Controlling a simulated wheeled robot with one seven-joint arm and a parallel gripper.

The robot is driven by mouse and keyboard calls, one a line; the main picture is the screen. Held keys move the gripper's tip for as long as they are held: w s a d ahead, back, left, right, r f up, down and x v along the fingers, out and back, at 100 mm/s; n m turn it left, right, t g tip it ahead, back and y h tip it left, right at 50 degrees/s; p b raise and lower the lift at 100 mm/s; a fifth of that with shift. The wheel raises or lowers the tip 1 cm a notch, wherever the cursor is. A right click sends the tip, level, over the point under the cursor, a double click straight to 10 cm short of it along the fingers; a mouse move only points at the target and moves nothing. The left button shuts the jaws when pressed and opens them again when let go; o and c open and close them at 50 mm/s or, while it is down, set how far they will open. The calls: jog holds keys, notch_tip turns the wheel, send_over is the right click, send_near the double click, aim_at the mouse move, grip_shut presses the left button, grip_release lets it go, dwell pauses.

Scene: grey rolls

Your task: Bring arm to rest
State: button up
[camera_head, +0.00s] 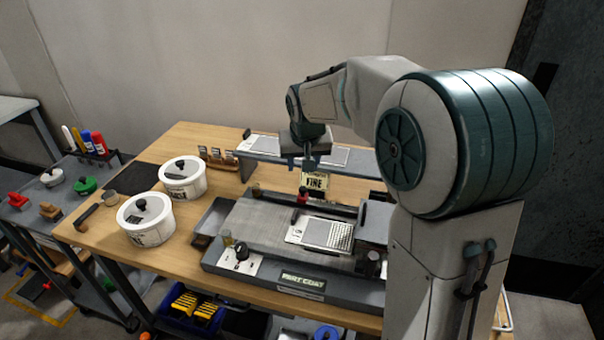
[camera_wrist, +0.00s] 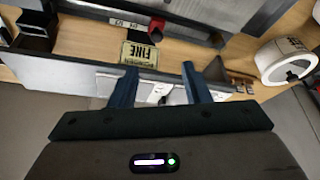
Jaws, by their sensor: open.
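My gripper (camera_head: 302,163) is above the back part of the wooden table (camera_head: 180,141), near a raised grey shelf, with its fingers pointing down. In the wrist view my gripper (camera_wrist: 160,84) shows two dark blue fingers spread apart, with nothing held between them. My arm is bent and reaches over the table from the right.
Two white lidded tubs (camera_head: 146,222) (camera_head: 183,180) stand on the table's left part. A grey machine marked "PART COAT" (camera_head: 290,262) fills the front middle. A blue bin (camera_head: 190,312) sits below.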

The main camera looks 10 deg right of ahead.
jog(key=shift+v, duration=0.9)
jog(key=s+d+f+g, duration=0.1)
jog(key=s+d, duration=0.2)
jog(key=s, duration=1)
jog(key=s+d+f, duration=0.2)
jog(key=s+d, duration=0.1)
jog(key=s, duration=1.1)
jog(key=shift+s+d+f+g, duration=0.25)
jog(key=shift+d+g, duration=0.1)
jog(key=shift+g, duration=0.05)
